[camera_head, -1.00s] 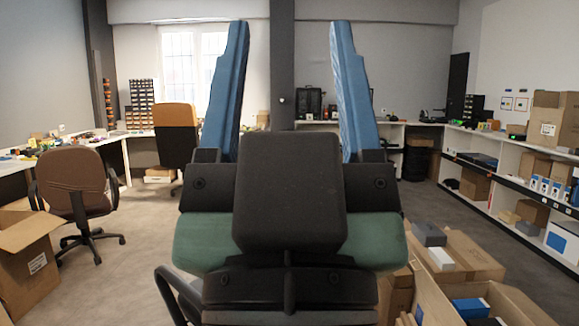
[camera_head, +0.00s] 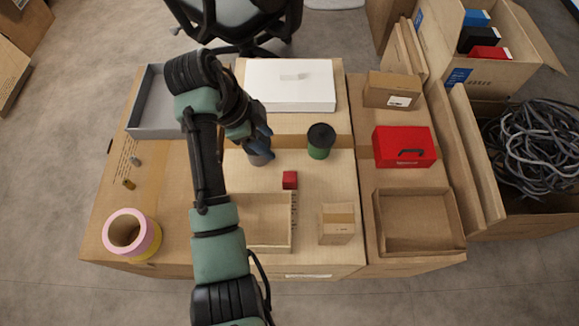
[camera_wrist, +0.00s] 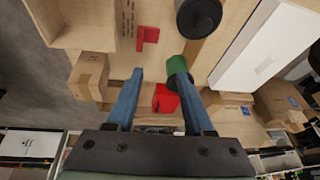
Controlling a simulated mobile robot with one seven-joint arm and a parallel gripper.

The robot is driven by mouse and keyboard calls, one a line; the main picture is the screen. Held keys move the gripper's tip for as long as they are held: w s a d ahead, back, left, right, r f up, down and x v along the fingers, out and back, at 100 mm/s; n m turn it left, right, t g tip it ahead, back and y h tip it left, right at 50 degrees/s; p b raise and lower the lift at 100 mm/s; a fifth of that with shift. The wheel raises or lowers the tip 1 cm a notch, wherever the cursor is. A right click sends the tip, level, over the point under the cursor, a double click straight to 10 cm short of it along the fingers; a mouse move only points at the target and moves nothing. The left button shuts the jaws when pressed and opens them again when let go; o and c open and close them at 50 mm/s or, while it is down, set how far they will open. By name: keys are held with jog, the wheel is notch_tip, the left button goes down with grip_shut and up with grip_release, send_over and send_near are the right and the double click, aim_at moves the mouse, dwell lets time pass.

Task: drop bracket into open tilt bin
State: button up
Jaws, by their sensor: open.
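The bracket (camera_head: 290,180) is a small red piece on the cardboard surface, right of the middle. In the wrist view the red L-shaped bracket (camera_wrist: 148,37) lies beyond my fingertips, apart from them. In the wrist view my gripper (camera_wrist: 160,73) is open and empty. No open container is clearly a tilt bin; a grey open tray (camera_head: 150,133) lies at the far left, and a shallow tan tray (camera_head: 291,240) lies in front, partly behind my arm.
A green can (camera_head: 319,143) with a black top stands right of my gripper. A white box (camera_head: 290,85) lies behind. A small carton (camera_head: 338,223) stands in front right, with a red toolbox (camera_head: 405,146) and an open brown tray (camera_head: 417,222) farther right. Tape rolls (camera_head: 132,233) lie left.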

jog(key=s+f+m+g, duration=0.1)
jog(key=s+f+g, duration=0.1)
jog(key=s+f, duration=0.1)
jog(key=b, duration=0.3)
send_over(289, 180)
jog(key=a, duration=0.3)
jog(key=f, duration=0.5)
jog(key=shift+s+d+f, duration=0.2)
jog(key=shift+d, duration=0.05)
jog(key=b+x, duration=0.1)
jog(key=x, duration=0.1)
jog(key=b+x, duration=0.1)
jog(key=x, duration=0.3)
jog(key=shift+w+d+f+b, duration=0.15)
jog(key=shift+w+d+b, duration=0.1)
jog(key=shift+w+b, duration=0.15)
grip_shut()
